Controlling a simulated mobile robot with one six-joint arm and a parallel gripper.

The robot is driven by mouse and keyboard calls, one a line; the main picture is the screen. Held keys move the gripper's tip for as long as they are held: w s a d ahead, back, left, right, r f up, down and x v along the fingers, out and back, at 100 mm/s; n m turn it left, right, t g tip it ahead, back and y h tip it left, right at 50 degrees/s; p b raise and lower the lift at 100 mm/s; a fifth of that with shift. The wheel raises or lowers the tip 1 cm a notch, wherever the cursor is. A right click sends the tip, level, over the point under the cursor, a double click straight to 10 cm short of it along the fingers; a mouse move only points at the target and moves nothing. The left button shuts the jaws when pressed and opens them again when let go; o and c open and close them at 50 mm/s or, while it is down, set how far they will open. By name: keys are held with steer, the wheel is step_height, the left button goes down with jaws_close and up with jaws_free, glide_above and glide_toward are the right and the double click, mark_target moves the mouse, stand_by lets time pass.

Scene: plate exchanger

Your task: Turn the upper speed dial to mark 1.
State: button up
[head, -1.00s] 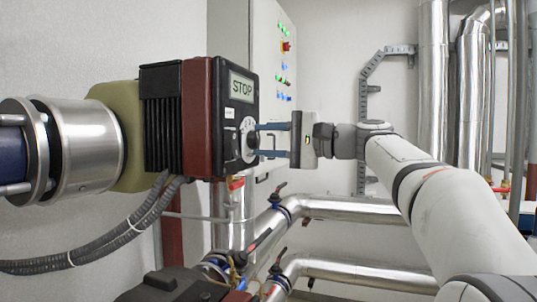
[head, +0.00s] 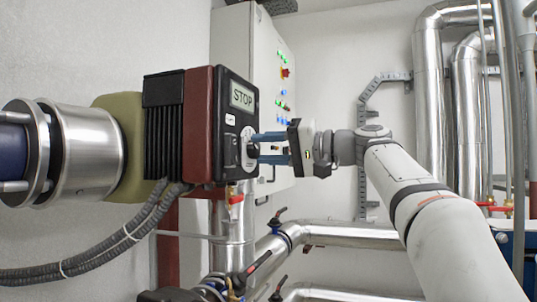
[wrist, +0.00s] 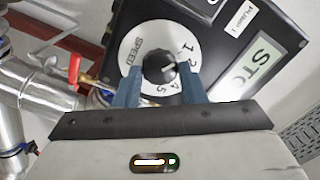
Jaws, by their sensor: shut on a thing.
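The upper speed dial is a white disc (wrist: 129,67) with a black knob (wrist: 158,68) on the front of a pump head (head: 232,130) marked STOP. In the wrist view the disc carries SPEED and numerals; 1, 2, 4 and 5 show. The knob's white line points right, close to the 2 and below the 1; its exact mark is hard to tell. My gripper (wrist: 160,77) is shut on the knob, with one blue finger on each side. In the head view my gripper (head: 256,148) reaches the dial from the right.
A control cabinet (head: 236,55) with lit lamps stands behind the pump head. Metal pipes and red-handled valves (head: 236,199) lie below. Ribbed hoses (head: 130,230) hang at the left. Free room lies right of the dial, around my arm.

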steer(key=shift+f, duration=0.15)
stand_by(0.3)
steer(key=o, duration=1)
steer(key=v, duration=0.7)
steer(key=shift+s+d+b, duration=0.15)
steer(key=shift+d+b, duration=0.2)
